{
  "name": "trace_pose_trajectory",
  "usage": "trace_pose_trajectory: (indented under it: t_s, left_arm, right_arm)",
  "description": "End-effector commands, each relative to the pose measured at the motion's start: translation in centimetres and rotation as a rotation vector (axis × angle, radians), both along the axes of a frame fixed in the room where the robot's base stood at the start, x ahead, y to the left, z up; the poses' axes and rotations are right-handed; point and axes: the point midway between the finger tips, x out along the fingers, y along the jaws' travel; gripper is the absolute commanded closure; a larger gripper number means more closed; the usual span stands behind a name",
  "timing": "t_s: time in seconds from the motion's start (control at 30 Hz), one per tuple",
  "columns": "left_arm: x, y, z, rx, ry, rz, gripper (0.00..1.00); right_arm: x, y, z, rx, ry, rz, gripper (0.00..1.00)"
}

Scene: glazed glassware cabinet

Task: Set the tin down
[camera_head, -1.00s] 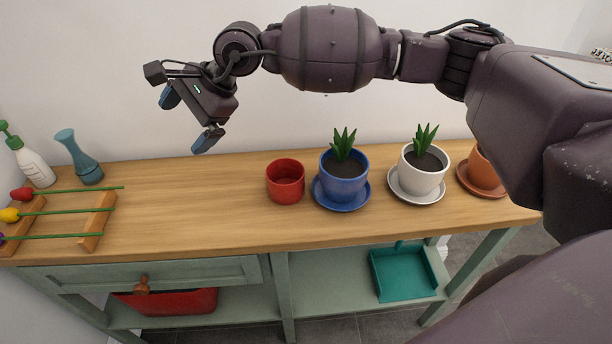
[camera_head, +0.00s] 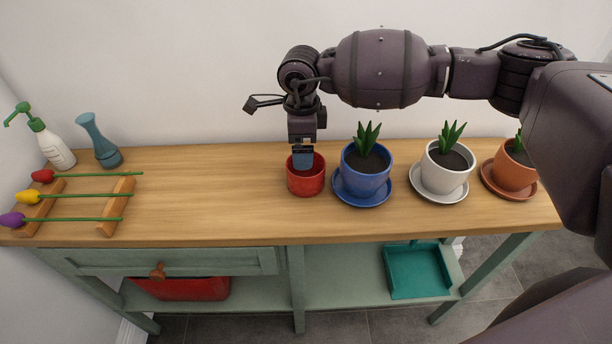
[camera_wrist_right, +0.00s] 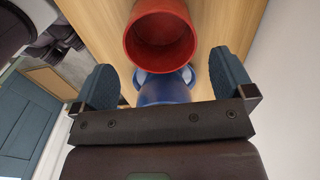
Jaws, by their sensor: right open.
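The red tin (camera_head: 306,181) stands upright on the wooden worktop (camera_head: 220,200), just left of the blue plant pot (camera_head: 366,172). My right gripper (camera_head: 303,160) points down at the tin's far rim, its fingers overlapping the rim in the head view; contact cannot be told. In the right wrist view the gripper (camera_wrist_right: 164,78) is open, its two blue fingers wide apart. The tin (camera_wrist_right: 162,40) shows its open, seemingly empty mouth, above and between the fingertips. My left gripper is not in view.
A white plant pot (camera_head: 446,168) and a terracotta pot (camera_head: 514,169) stand on saucers to the right. A rack with flowers (camera_head: 118,207), a soap bottle (camera_head: 54,150) and a blue vase (camera_head: 104,148) are at the left. The worktop left of the tin is clear.

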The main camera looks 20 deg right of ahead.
Motion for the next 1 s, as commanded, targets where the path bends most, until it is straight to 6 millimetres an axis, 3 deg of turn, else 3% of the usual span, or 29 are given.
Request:
trace_pose_trajectory:
  t_s: [0.37, 0.6, 0.87, 1.0]
  left_arm:
    - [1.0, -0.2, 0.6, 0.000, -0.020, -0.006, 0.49]
    - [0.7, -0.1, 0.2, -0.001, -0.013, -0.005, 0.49]
    - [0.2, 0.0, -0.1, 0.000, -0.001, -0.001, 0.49]
    - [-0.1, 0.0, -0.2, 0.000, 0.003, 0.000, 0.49]
  right_arm:
    - [-0.2, -0.4, -3.0, 0.001, 0.001, 0.001, 0.00]
    - [-0.4, -0.7, -6.2, 0.002, 0.002, 0.001, 0.00]
    - [-0.4, -0.7, -6.7, 0.002, -0.002, 0.002, 0.00]
    - [-0.4, -0.7, -6.7, 0.002, -0.002, 0.002, 0.17]
